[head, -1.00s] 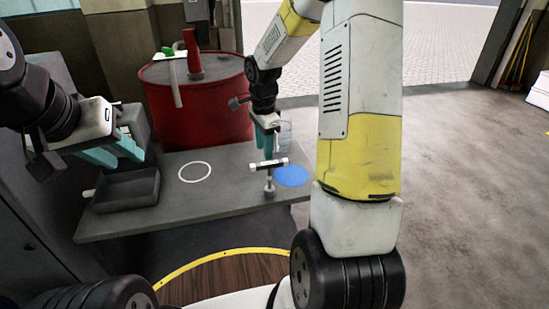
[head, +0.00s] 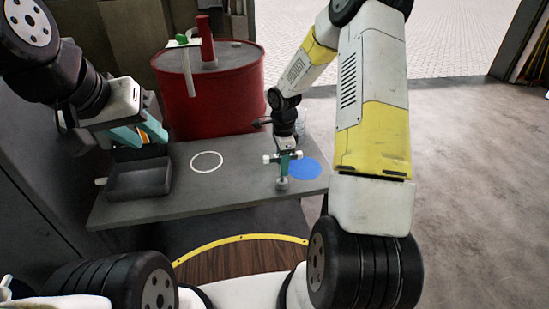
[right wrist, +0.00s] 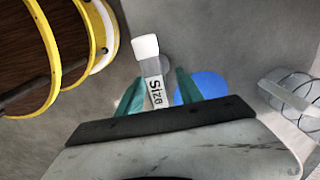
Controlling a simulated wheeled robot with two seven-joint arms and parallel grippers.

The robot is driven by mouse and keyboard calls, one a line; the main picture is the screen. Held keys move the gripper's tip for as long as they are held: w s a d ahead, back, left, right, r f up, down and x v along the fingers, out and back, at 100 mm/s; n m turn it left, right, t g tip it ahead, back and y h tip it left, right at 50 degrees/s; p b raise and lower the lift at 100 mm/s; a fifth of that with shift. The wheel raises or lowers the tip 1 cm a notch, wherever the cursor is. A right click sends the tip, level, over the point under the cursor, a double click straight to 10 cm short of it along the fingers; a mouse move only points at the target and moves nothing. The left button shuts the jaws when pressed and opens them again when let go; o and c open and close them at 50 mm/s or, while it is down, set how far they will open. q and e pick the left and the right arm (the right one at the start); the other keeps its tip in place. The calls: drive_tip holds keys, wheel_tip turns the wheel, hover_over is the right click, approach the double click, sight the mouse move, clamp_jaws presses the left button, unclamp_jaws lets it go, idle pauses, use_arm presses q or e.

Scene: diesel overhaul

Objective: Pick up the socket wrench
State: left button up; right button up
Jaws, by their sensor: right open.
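The T-shaped socket wrench (head: 282,172) stands upright on the grey bench, its crossbar on top with pale ends. In the right wrist view its crossbar (right wrist: 155,85), with a white end and a "Size" label, lies between the teal fingers. My right gripper (head: 285,160) is at the crossbar, open, with a finger on either side and gaps showing (right wrist: 158,88). The fingers partly hide the bar in the head view. My left gripper (head: 148,137) hangs open and empty above the dark tray, away from the wrench.
The grey bench (head: 235,185) carries a dark open tray (head: 138,180) at left, a white ring mark (head: 206,162) and a blue disc (head: 305,168) beside the wrench. A clear container (right wrist: 290,95) stands close to the right gripper. A red drum (head: 210,95) stands behind the bench.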

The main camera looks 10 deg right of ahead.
clamp_jaws()
idle(1.4)
